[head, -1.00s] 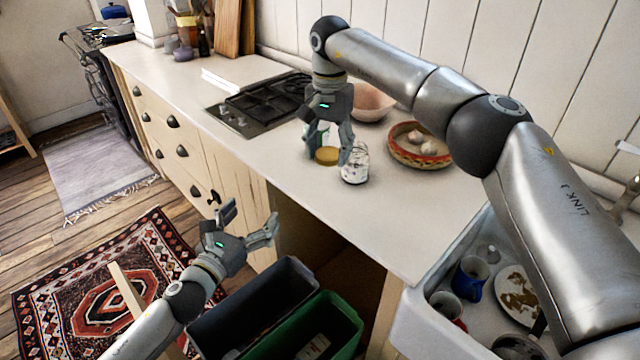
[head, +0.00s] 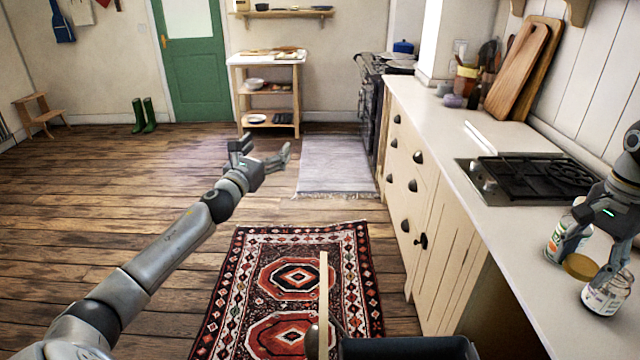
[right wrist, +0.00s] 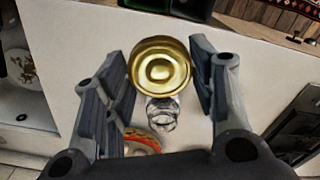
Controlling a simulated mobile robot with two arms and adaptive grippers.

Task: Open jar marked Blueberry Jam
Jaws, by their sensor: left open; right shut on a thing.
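My right gripper (head: 592,262) is at the right edge of the head view, low over the counter, shut on a gold jar lid (head: 580,267). The lid also shows between its fingers in the right wrist view (right wrist: 160,66); I see no jar body beneath it. A glass jar with a white and dark patterned label (head: 606,297) stands beside it; the wrist view also shows this jar (right wrist: 162,112). Another jar with a green and orange label (head: 553,246) stands partly behind a finger. I cannot read the labels. My left gripper (head: 264,150) is open and empty, over the floor.
A gas hob (head: 530,178) is set in the counter (head: 440,105) beyond the jars. Cutting boards (head: 522,68) lean on the wall. A dark bin (head: 410,348) is below the counter. The patterned rug (head: 295,285) and wooden floor are open at left.

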